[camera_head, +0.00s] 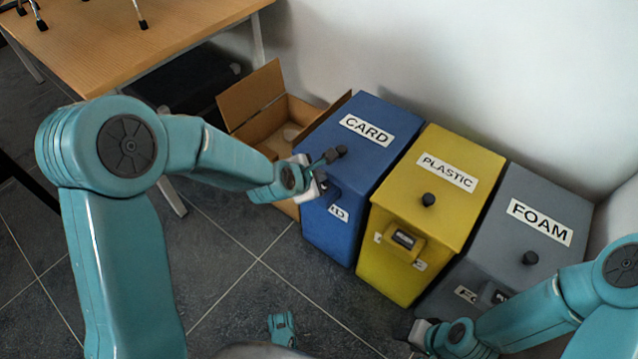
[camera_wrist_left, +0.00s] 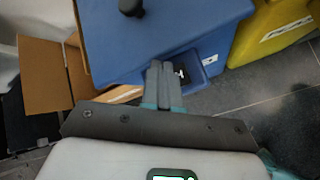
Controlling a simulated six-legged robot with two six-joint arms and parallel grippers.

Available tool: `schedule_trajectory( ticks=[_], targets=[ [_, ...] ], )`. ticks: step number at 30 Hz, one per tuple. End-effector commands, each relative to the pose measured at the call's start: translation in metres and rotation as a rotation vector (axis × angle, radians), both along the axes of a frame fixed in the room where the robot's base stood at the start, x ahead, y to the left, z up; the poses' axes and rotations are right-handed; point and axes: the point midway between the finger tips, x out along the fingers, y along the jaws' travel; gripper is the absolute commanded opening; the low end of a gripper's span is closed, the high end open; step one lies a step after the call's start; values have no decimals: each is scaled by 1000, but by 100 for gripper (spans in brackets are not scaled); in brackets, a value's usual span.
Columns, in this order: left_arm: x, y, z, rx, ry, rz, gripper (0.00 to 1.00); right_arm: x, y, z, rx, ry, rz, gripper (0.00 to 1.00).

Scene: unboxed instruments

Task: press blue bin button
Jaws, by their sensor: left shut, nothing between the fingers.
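The blue bin (camera_head: 372,140) with a CARD label stands at the left end of a row of bins. It has a black knob (camera_head: 341,150) on its lid and a dark-fronted housing (camera_wrist_left: 186,72) on its front face, partly hidden by my left gripper in the head view. My left gripper (camera_head: 328,159) is shut and empty at the bin's upper front edge. In the wrist view its fingers (camera_wrist_left: 158,68) lie together, overlapping the left part of the housing; I cannot tell whether they touch it. My right gripper (camera_head: 420,333) is low in front of the grey bin, its fingers unclear.
A yellow PLASTIC bin (camera_head: 448,166) and a grey FOAM bin (camera_head: 515,245) stand close to the right. An open cardboard box (camera_head: 252,103) is left of the blue bin. A wooden table (camera_head: 130,45) is at upper left. The tiled floor (camera_head: 235,270) in front is mostly clear.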

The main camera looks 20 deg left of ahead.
Motion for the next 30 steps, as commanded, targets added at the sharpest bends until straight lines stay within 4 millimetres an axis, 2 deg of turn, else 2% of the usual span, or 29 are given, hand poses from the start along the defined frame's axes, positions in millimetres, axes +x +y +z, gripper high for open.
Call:
schedule_trajectory(
  ticks=[23,30],
  targets=[
    [0,0,0,0,0,0,0,0,0,0,0,0,0,43],
    [0,0,-7,1,0,-1,0,0,0,-9,0,0,0,43]
  ],
)
